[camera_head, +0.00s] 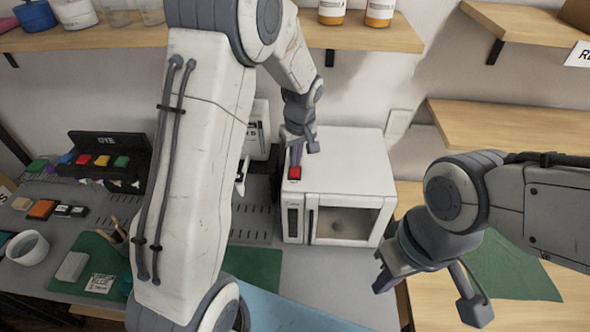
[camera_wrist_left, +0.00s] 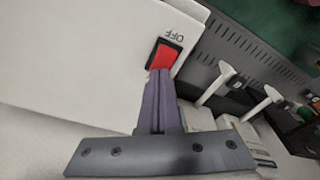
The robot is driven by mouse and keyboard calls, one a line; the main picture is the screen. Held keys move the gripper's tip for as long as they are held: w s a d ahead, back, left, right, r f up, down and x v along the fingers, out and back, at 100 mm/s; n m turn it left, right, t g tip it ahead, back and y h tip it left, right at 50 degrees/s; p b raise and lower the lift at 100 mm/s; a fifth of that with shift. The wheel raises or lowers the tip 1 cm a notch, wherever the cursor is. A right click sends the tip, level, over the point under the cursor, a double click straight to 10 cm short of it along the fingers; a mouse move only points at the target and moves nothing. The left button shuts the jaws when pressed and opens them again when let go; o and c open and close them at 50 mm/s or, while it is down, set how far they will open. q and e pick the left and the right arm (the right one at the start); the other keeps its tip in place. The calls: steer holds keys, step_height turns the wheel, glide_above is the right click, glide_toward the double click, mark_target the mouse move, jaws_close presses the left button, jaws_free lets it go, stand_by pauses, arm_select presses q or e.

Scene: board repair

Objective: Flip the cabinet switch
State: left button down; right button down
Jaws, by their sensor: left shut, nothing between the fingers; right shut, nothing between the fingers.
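The cabinet is a white box (camera_head: 345,177) with a dark window in its front, standing on the bench in the head view. Its switch, a red rocker in a black frame (camera_head: 295,173), sits on top near the left front corner. In the left wrist view the red switch (camera_wrist_left: 164,57) lies beside the printed word OFF. My left gripper (camera_head: 296,160) is shut and empty, pointing down at the switch. Its fingertips (camera_wrist_left: 160,76) are right at the switch's near edge; I cannot tell whether they touch. My right gripper (camera_head: 384,284) is shut and empty, right of the cabinet.
A dark case with coloured blocks (camera_head: 106,160), a white cup (camera_head: 27,248) and a green mat (camera_head: 254,270) are on the left of the bench. A shelf with jars (camera_head: 379,12) runs above the cabinet. White-handled tools (camera_wrist_left: 217,83) hang beside the cabinet.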

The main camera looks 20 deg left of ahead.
arm_select(q)
steer(key=shift+f, duration=0.25)
steer(key=shift+r+p, duration=2.6)
steer(key=shift+r, duration=1)
